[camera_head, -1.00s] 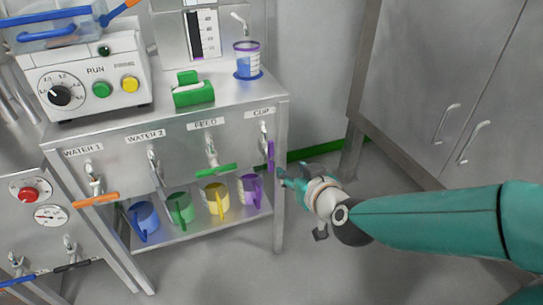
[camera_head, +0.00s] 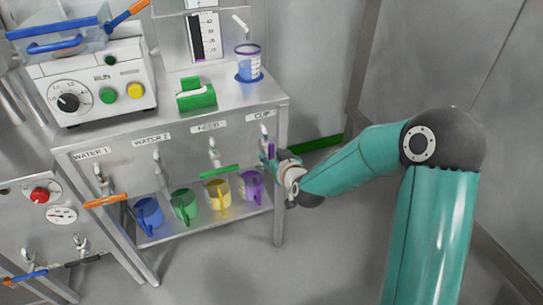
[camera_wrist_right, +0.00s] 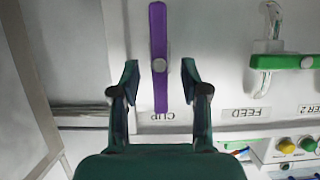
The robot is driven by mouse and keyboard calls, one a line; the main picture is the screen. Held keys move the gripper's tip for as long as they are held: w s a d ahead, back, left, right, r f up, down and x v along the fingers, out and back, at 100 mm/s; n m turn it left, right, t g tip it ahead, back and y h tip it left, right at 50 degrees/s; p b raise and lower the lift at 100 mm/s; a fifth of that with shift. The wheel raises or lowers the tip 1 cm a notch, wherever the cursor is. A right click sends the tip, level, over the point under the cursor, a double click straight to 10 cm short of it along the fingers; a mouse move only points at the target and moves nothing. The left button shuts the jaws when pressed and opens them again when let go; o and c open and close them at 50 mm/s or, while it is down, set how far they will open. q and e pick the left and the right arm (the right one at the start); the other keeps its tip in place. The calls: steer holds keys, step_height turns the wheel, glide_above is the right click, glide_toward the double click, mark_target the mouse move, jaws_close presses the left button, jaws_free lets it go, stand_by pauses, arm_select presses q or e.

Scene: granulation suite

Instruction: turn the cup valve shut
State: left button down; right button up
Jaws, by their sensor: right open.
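The cup valve's purple handle (camera_head: 271,150) stands upright under the CUP label (camera_head: 258,115) at the right end of the steel bench front. In the right wrist view, which is upside down, the purple handle (camera_wrist_right: 158,38) runs vertically through its round pivot. My right gripper (camera_head: 269,161) is at the handle in the head view and partly hides it. In the wrist view the right gripper (camera_wrist_right: 160,75) is open, one finger on each side of the handle, with a visible gap to both. My left gripper is not in view.
The feed valve's green handle (camera_head: 219,171) lies level to the left; it also shows in the wrist view (camera_wrist_right: 285,62). Several colored mugs stand on the lower shelf (camera_head: 225,217). A purple-rimmed beaker (camera_head: 248,64) stands on the bench top.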

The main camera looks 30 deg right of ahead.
steer(key=shift+x, duration=0.85)
steer(key=shift+r, duration=0.1)
steer(key=shift+c, duration=0.3)
jaws_close()
